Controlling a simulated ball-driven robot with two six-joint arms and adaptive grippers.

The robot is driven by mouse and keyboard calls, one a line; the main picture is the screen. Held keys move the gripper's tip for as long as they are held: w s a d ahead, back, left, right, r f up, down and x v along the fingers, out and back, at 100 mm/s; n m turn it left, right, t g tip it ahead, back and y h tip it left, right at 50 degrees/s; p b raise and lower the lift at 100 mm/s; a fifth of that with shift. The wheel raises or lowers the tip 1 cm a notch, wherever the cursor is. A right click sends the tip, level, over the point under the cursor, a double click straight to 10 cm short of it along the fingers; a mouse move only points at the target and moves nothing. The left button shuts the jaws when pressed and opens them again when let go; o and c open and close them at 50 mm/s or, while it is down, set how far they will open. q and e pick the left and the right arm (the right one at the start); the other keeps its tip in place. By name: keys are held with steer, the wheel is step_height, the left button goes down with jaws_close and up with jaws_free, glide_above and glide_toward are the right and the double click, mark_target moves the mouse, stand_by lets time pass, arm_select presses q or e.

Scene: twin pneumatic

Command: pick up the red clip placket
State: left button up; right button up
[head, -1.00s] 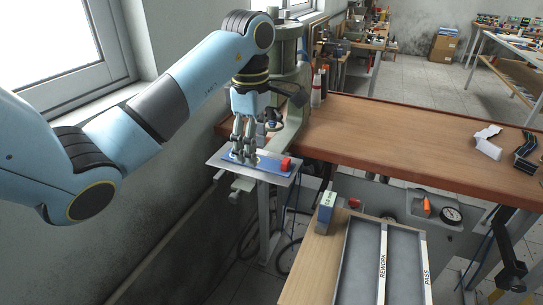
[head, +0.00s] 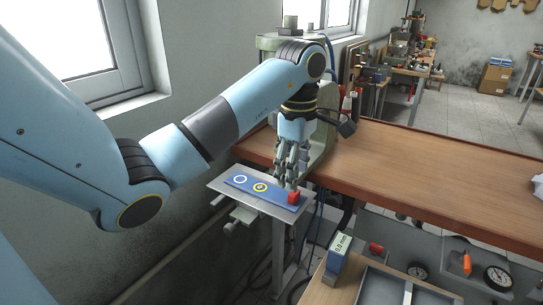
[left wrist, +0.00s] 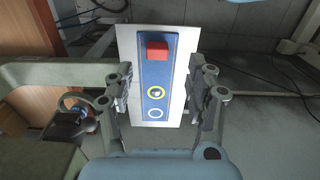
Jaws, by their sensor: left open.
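The red clip placket (head: 294,197) is a small red block at the right end of a blue strip (head: 272,193), which lies on a pale metal plate (head: 219,186). In the left wrist view, the red block (left wrist: 157,50) sits toward the top of the strip, with a yellow ring and a white ring below it. My left gripper (head: 289,178) is open and empty, pointing down just above and behind the red block. In the left wrist view its fingers (left wrist: 160,88) stand either side of the strip, apart from the block. My right gripper is not in view.
A green press frame (head: 325,140) stands right behind my left gripper. A wooden bench (head: 430,175) runs to the right. A blue and white box reading 0.0 mm (head: 339,252) stands at the front, beside a grey tray (head: 385,287).

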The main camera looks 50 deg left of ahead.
mark_target(266, 191)
arm_select(q)
steer(key=shift+w+f, duration=0.1)
steer(key=shift+f, duration=0.8)
steer(key=f, duration=0.2)
steer(key=f+p, duration=0.1)
steer(key=f, duration=0.1)
steer(key=shift+a+f, duration=0.1)
steer(key=shift+a, duration=0.2)
steer(key=shift+f, duration=0.1)
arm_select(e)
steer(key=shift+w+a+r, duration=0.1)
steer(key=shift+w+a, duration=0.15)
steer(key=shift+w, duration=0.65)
arm_select(q)
steer(key=shift+c, duration=1.1)
jaws_close()
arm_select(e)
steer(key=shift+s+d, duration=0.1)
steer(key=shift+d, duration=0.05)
